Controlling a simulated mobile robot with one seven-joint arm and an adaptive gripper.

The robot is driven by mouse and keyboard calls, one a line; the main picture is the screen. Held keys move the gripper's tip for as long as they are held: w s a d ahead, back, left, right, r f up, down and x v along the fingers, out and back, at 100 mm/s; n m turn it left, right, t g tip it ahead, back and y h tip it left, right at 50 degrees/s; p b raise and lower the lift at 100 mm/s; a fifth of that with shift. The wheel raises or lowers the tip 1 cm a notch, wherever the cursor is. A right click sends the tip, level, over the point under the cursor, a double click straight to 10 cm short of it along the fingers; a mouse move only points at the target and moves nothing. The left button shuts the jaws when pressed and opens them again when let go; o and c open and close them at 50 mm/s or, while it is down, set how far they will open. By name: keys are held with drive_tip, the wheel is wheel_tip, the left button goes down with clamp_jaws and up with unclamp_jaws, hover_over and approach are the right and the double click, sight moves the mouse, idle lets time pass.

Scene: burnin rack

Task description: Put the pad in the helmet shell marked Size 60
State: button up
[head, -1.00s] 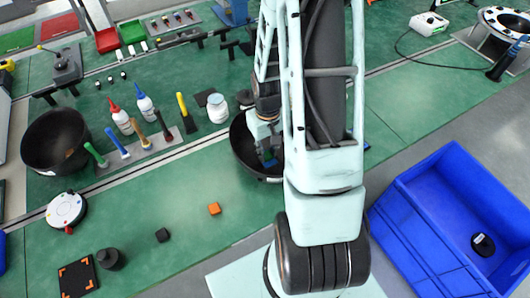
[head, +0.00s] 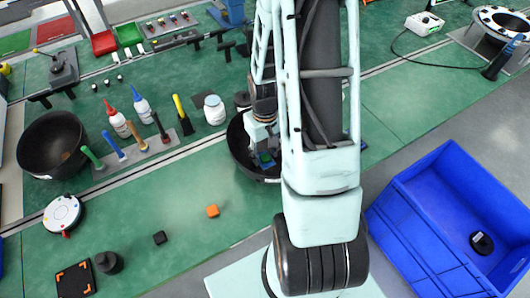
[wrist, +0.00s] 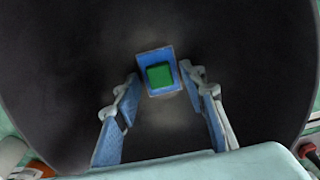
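A dark round helmet shell (head: 240,163) stands open side up on the green bench under my arm, and its inside fills the wrist view (wrist: 70,70). A small blue block with a green top, which looks like the pad (wrist: 159,76), lies inside this shell. My gripper (head: 264,150) is over the shell; in the wrist view (wrist: 160,82) its two blue fingers are spread apart, with visible gaps between them and the pad. A second dark shell (head: 40,140) stands at the left. I cannot read a size mark on either shell.
Hand tools (head: 118,150) and glue bottles (head: 143,106) stand between the shells. A white jar (head: 214,110) is close behind the near shell. An orange cube (head: 212,211) and a dark cube (head: 160,238) lie in front. A blue bin (head: 440,215) stands at the right.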

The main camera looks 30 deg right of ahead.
sight(265, 157)
wheel_tip(265, 157, up, 12)
idle(0.5)
idle(0.4)
